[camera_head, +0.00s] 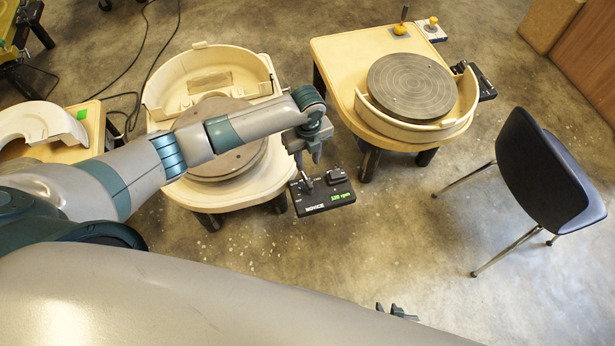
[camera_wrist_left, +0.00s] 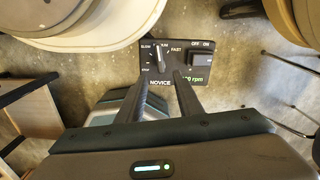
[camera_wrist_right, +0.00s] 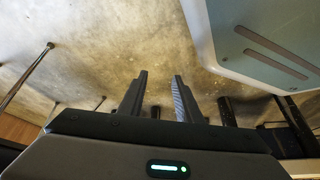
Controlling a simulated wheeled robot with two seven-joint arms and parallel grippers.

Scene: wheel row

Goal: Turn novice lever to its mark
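The black control box marked NOVICE (camera_head: 325,207) juts from the front of the left pottery wheel. Its green display reads about 120 rpm in the head view. In the left wrist view the box (camera_wrist_left: 207,68) shows a dial with STOP, SLOW and FAST labels, and a small lever (camera_wrist_left: 160,57) pointing roughly up the picture. My left gripper (camera_wrist_left: 163,74) is over the box, its fingers apart, with the lever just beyond and between the fingertips; contact cannot be told. My right gripper (camera_wrist_right: 160,74) is open and empty over bare floor, low in the head view (camera_head: 396,312).
The left wheel head (camera_head: 232,163) lies partly under my left arm. A second wheel (camera_head: 410,85) with its own control box (camera_head: 484,84) stands to the right. A dark chair (camera_head: 545,165) is at the far right. The floor between chair and wheels is clear.

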